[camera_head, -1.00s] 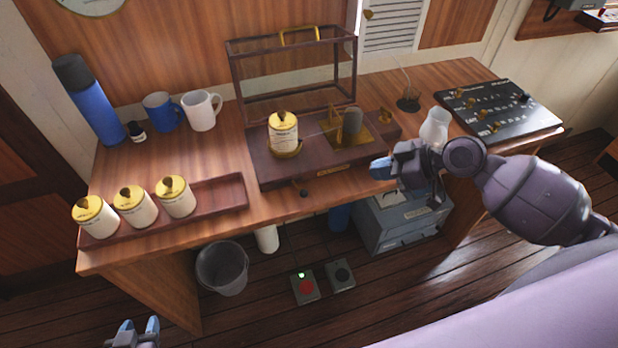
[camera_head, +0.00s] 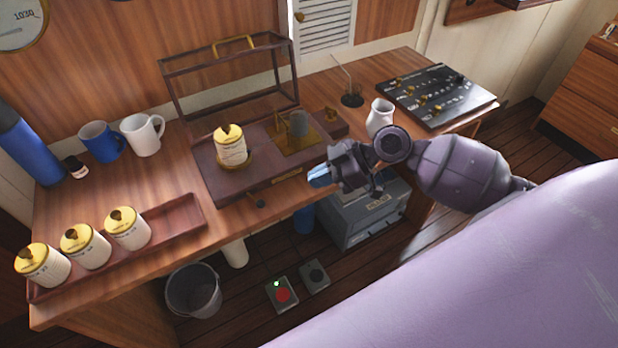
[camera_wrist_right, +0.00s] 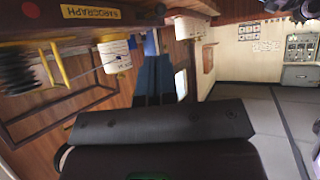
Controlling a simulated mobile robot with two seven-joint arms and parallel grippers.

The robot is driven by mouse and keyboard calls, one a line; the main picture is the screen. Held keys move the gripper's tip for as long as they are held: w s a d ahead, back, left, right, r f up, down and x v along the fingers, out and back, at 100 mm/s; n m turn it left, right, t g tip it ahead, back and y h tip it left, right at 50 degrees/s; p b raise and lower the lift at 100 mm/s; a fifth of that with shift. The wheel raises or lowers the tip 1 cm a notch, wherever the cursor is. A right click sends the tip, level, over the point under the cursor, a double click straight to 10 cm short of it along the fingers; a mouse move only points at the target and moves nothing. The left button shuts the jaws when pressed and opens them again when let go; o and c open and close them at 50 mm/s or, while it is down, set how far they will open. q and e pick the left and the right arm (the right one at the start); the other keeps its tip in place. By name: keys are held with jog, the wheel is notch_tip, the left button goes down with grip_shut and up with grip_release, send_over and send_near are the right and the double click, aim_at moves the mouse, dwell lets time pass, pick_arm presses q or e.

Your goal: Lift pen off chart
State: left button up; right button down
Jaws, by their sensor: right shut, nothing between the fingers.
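The barograph (camera_head: 215,183) stands on the desk, its dark wooden base carrying a white chart drum (camera_head: 231,151) with a yellow top and a brass mechanism (camera_head: 298,125). In the right wrist view a thin arm, seemingly the pen arm (camera_wrist_right: 97,67), reaches toward the chart drum (camera_wrist_right: 115,62); whether it touches is unclear. I cannot make out the pen in the head view. A small dark knob (camera_head: 257,203) sticks out at the base's front. My right gripper (camera_head: 320,176) is shut and empty, in front of the base's right part and right of the knob. My left gripper is out of view.
The framed case (camera_head: 230,75) stands behind the base. A tray (camera_head: 180,217) with spare drums, mugs (camera_head: 142,134) and a blue flask (camera_head: 27,147) lie left. A white jug (camera_head: 380,117) and a black panel (camera_head: 436,95) stand right. A bin (camera_head: 193,290) is below.

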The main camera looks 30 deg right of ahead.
aim_at(264, 202)
jog(key=p+x, duration=0.2)
jog(key=x, duration=0.9)
jog(key=shift+r, duration=0.1)
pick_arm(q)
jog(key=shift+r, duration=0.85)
pick_arm(e)
jog(key=shift+w+a+f, duration=0.15)
jog(key=shift+a+f, duration=0.25)
jog(key=shift+a, duration=0.05)
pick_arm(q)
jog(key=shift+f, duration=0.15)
